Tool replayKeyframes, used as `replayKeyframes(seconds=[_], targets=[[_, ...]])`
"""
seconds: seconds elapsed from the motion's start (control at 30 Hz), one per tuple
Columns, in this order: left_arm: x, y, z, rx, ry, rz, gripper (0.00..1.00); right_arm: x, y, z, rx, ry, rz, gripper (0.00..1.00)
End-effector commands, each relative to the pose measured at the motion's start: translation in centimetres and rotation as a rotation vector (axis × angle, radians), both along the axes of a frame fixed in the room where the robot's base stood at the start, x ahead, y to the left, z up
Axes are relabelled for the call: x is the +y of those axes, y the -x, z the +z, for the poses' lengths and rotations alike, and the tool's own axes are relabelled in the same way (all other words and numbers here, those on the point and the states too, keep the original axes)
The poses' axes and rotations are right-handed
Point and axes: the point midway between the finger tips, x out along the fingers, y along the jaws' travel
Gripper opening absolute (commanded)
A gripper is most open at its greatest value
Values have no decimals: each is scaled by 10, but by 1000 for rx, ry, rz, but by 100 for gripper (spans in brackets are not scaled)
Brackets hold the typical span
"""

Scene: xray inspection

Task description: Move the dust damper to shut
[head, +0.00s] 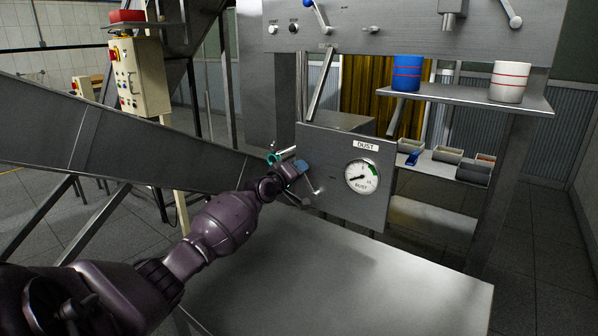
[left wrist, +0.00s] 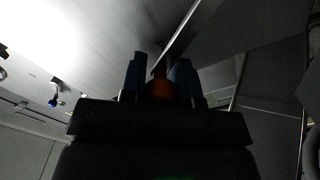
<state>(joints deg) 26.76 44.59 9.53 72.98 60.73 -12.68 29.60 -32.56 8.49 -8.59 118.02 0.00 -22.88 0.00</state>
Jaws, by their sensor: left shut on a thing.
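The dust damper's metal lever (head: 313,186) shows at the left side of the grey panel marked DUST (head: 335,150), partly hidden by my left gripper (head: 302,168). That gripper is at the panel's left part, its blue fingers shut on the damper handle. In the left wrist view the two fingers (left wrist: 160,80) stand on either side of an orange-red piece (left wrist: 161,91), dark and partly hidden. The damper's exact setting cannot be read because my gripper covers much of it. My right gripper is not in view.
A round gauge (head: 361,176) sits right of the lever. A bare metal table (head: 350,275) lies below. A shelf (head: 470,97) with a blue cup (head: 407,73) and a white cup (head: 506,82) is at the right. A sloping metal chute (head: 130,140) runs along the left.

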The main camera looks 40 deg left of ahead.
Motion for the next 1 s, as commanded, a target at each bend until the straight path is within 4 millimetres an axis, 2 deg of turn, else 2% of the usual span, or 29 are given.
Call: replayKeyframes(seconds=[0.17, 0.2, 0.37, 0.73, 0.87, 1.0], targets=[[0, 0, -1, 2, 3, 0, 0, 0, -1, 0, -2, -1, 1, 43], [0, 0, -1, 2, 3, 0, 30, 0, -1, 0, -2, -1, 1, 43], [0, 0, -1, 2, 2, 0, 54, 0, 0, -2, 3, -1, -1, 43], [0, 3, 0, 0, 1, 0, 54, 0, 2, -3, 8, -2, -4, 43], [-1, 14, 2, -1, 0, 1, 54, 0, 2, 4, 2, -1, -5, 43], [-4, 34, 3, -3, 2, 0, 54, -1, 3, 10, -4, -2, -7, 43]])
